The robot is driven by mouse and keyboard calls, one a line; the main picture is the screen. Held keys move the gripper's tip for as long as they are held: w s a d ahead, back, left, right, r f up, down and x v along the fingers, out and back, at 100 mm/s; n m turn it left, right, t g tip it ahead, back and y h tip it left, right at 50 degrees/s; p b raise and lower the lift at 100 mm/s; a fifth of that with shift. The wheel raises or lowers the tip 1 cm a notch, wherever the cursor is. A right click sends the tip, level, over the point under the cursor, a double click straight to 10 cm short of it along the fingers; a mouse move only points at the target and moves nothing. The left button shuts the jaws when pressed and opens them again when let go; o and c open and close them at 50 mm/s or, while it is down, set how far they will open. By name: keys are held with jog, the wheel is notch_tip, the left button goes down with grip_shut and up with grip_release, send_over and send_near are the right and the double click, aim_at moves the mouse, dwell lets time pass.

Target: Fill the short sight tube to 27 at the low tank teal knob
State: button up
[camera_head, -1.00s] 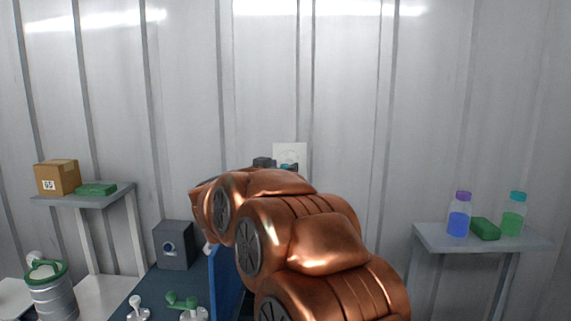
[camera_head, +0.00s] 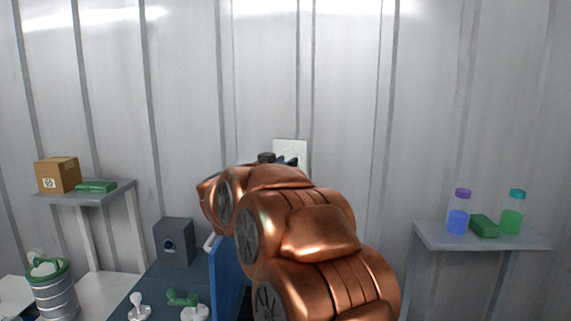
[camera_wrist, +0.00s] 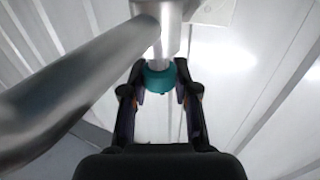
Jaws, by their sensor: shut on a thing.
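In the wrist view, a round teal knob (camera_wrist: 159,79) sits at the end of a short metal stem. My gripper (camera_wrist: 160,85) is around it, with one dark finger on each side, shut on the knob. A thick metal pipe (camera_wrist: 85,85) runs diagonally at the left of the wrist view, and the knob's stem joins a metal body at the top. In the head view, my copper arm hides the knob and most of the tank area. No sight tube or reading can be made out in either view.
A blue panel (camera_head: 229,275) stands left of my arm. A grey box (camera_head: 174,243) and a green-handled fitting (camera_head: 183,298) are on the dark bench. A right shelf (camera_head: 482,243) holds two bottles, and a left shelf (camera_head: 80,198) holds a cardboard box (camera_head: 57,174). A white plate (camera_head: 290,149) is on the wall.

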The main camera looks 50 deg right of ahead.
grip_shut()
jog(key=shift+t, duration=0.3)
jog(key=shift+r+n+t+y+p, duration=0.1)
jog(key=shift+n+t+y+p, duration=0.3)
jog(key=shift+n+t, duration=0.5)
jog(key=shift+t, duration=0.1)
jog(key=o, duration=0.9)
grip_release()
